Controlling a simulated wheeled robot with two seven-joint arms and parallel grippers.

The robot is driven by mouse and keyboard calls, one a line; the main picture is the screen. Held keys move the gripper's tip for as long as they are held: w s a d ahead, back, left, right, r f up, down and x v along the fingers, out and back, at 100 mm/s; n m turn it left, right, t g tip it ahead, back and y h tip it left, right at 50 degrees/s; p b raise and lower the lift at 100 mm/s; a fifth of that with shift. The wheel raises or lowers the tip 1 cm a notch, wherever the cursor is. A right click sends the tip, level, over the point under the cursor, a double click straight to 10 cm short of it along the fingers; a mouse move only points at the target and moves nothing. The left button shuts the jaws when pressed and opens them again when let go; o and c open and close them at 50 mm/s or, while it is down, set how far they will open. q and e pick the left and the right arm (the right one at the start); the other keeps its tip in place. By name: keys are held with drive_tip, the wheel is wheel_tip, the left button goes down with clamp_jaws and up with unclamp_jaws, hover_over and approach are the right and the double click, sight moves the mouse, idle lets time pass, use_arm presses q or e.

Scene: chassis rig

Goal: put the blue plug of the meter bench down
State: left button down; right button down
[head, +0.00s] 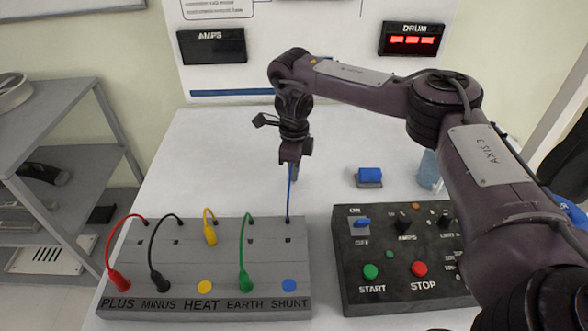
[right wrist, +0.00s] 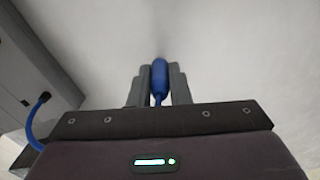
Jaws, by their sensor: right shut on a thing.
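The meter bench (head: 200,262) is a grey block with a row of corded plugs and the labels PLUS, MINUS, HEAT, EARTH and SHUNT. My right gripper (head: 291,172) is above the table just behind the bench's back right corner. In the right wrist view its fingers are shut on the blue plug (right wrist: 160,78). The blue cord (head: 289,200) runs from the gripper down to the bench's back right edge. The blue SHUNT spot (head: 289,286) at the bench's front right has no plug in it. My left gripper is not in view.
A dark control box (head: 400,262) with START and STOP buttons stands right of the bench. A small blue-topped block (head: 369,177) lies behind it. A clear cup (head: 429,170) is partly hidden by my right arm. The white table (head: 220,140) is bare behind the bench.

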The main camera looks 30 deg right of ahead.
drive_tip(key=c, duration=1.3)
unclamp_jaws()
drive_tip(key=shift+f, duration=0.1)
drive_tip(key=shift+c, duration=0.2)
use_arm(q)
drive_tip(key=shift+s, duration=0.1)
